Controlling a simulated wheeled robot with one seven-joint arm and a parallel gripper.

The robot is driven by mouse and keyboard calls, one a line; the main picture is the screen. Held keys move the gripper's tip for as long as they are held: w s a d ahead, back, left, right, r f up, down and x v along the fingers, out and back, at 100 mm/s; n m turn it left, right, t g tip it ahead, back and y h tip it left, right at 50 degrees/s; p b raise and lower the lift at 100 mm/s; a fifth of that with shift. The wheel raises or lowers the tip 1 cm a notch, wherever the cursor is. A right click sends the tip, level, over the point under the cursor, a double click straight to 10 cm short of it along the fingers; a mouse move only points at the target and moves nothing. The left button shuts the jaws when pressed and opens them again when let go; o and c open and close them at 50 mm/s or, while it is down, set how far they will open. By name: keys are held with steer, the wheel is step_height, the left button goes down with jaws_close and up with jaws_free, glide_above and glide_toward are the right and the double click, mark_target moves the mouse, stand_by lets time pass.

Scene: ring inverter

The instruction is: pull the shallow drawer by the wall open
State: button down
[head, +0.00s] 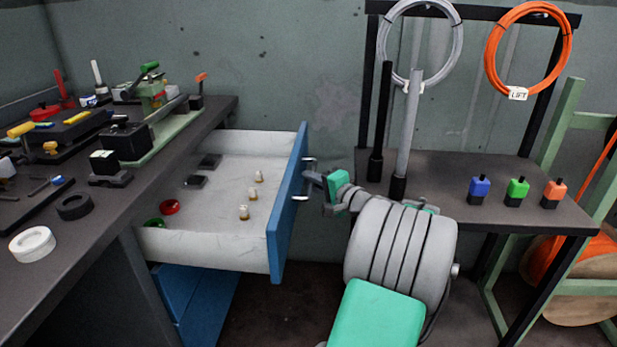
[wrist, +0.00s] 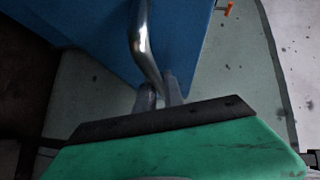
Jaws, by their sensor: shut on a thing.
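The shallow drawer (head: 205,245) with a blue front (head: 288,215) stands pulled well out from under the left workbench in the head view. Its pale inside shows. A metal bar handle (head: 309,165) is on the blue front. My gripper (head: 318,180) is at the handle, and its jaws are shut on it. In the wrist view the curved handle (wrist: 142,45) runs down to my gripper (wrist: 160,98) in front of the blue drawer front (wrist: 85,30). The green gripper body hides part of the handle's lower end.
Inside the drawer lie a red disc (head: 169,207), a green one (head: 155,223), dark blocks and small pale pieces. The workbench (head: 100,225) holds many tools. A second table (head: 440,180) stands right of my arm. Dark floor shows below the drawer.

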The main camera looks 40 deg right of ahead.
steer(key=shift+s+d, duration=0.1)
steer(key=c, duration=1.5)
jaws_free()
steer(key=shift+o, duration=0.2)
